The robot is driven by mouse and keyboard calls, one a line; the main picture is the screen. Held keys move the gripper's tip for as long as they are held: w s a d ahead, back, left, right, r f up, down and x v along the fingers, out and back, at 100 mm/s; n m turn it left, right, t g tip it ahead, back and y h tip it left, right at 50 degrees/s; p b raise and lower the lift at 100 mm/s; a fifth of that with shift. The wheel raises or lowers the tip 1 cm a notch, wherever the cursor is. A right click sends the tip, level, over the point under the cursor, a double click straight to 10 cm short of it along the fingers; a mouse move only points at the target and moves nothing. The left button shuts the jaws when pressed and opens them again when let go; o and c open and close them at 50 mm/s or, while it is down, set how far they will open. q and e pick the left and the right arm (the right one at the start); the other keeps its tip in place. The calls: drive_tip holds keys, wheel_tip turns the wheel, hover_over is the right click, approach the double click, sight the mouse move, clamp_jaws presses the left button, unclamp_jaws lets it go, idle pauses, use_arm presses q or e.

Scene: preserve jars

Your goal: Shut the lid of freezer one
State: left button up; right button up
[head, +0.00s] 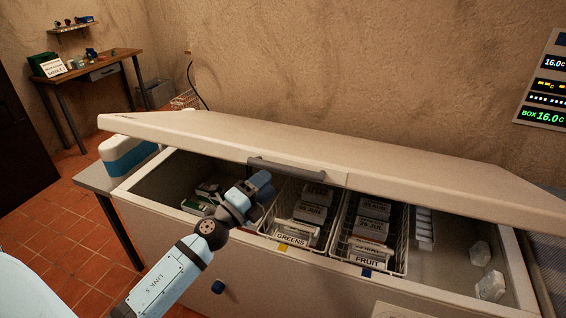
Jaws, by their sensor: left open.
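The chest freezer (240,271) stands in front of me with its pale lid (330,148) partly raised, tilted over the opening. A grey handle (297,171) runs along the lid's front edge. My left gripper (262,182) is open, just below and left of the handle, over the freezer's front part. I cannot tell whether it touches the lid. My left arm hides part of the freezer front. My right gripper is not in view. No label reading freezer one is legible.
Inside are a GREENS basket (291,240), a FRUIT basket (366,263), dark packs (199,208) at left and frosty lumps (491,286) at right. A blue-and-white cooler (125,155) stands at the left end. A wooden desk (85,66) stands behind. Tiled floor is free at left.

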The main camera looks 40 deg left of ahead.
sight(283, 169)
use_arm(q)
drive_tip(key=p+x, duration=0.1)
drive_tip(key=x, duration=0.5)
drive_tip(key=shift+w+r+p, duration=0.15)
drive_tip(key=shift+w+p, duration=0.15)
drive_tip(key=shift+w, duration=0.05)
